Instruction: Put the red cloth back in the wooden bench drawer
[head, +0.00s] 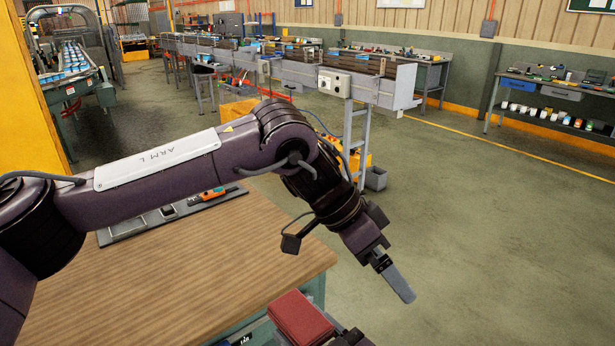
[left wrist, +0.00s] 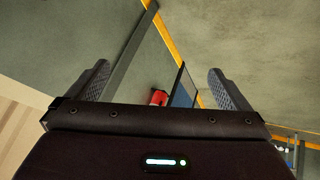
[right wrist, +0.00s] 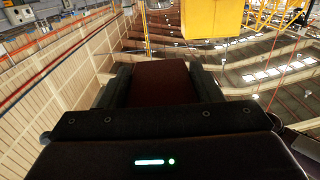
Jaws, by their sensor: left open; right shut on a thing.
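The red cloth (head: 300,318) shows as a dark red folded block at the bottom of the head view, beside the bench's front corner. My right gripper (head: 345,338) is shut on it, partly cut off by the frame. In the right wrist view the cloth (right wrist: 160,83) fills the space between the fingers. The wooden bench (head: 200,265) has a brown top and a teal body.
A dark tray with an orange-handled tool (head: 212,194) lies on the bench top. A roller conveyor (head: 300,72) stands behind. The floor to the right is clear. A small red thing (left wrist: 158,97) shows between my left fingers, farther off; I cannot tell what it is.

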